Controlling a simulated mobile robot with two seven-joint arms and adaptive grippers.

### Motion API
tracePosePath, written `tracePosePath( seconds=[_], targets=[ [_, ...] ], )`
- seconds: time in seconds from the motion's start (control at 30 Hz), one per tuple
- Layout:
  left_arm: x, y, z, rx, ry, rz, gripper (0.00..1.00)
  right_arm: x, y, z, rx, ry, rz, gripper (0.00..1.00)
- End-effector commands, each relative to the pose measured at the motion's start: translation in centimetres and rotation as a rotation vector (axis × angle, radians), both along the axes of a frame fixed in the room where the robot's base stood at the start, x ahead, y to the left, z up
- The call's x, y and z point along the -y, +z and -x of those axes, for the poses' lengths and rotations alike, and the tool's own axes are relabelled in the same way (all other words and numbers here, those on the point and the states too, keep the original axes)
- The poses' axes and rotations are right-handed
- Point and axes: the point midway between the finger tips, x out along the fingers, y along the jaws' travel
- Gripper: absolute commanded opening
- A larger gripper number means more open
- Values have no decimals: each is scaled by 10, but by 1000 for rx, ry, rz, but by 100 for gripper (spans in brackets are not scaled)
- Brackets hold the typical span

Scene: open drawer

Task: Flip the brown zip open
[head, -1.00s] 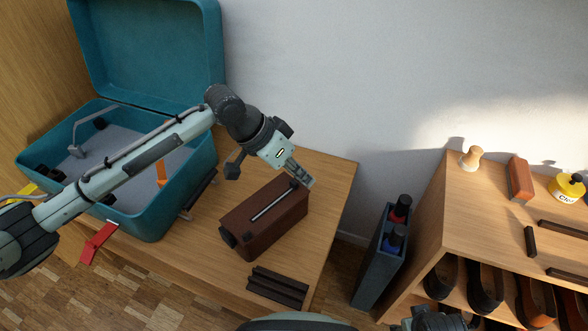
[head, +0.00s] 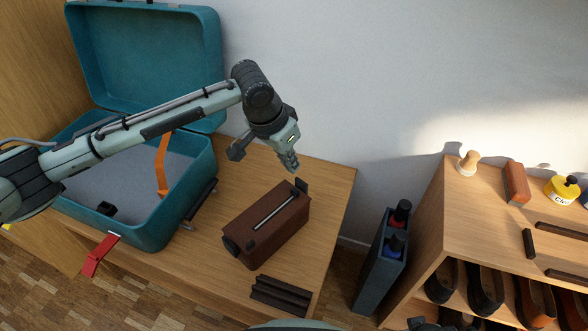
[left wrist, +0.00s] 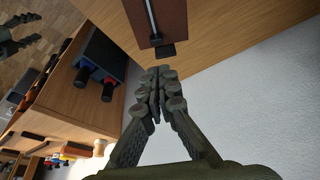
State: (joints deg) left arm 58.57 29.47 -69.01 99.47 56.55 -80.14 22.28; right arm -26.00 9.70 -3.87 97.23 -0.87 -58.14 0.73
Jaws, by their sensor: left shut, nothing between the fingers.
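A brown box (head: 266,228) lies on the wooden table, with a pale metal zip strip (head: 275,210) along its top. A small dark tab (head: 301,185) stands up at the strip's far end. The left wrist view also shows the box (left wrist: 172,20) and the dark tab (left wrist: 165,50). My left gripper (head: 294,167) is shut and empty, a little above and beyond the tab, apart from it. Its closed fingertips (left wrist: 160,72) point towards the tab in the left wrist view.
An open teal case (head: 150,225) stands left of the box, with a red tab (head: 101,255) at its front. Dark ridged blocks (head: 280,294) lie in front of the box. A dark bottle holder (head: 378,265) and a wooden shelf (head: 470,210) stand to the right.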

Motion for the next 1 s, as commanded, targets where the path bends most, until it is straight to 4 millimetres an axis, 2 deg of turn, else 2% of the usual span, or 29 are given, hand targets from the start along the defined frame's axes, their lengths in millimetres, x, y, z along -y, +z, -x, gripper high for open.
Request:
tracePosePath(
  seconds=[0.3, 0.5, 1.0],
  targets=[
    [12, -56, -13, -3, -1, -3, 0, -3, 12, -9, 18, -5, -7, 50],
    [17, -78, -20, -2, 0, -1, 0, -3, 18, -12, 23, -8, -9, 50],
    [19, -83, -22, -1, -1, -1, 0, -3, 18, -10, 20, -9, -8, 50]
  ],
)
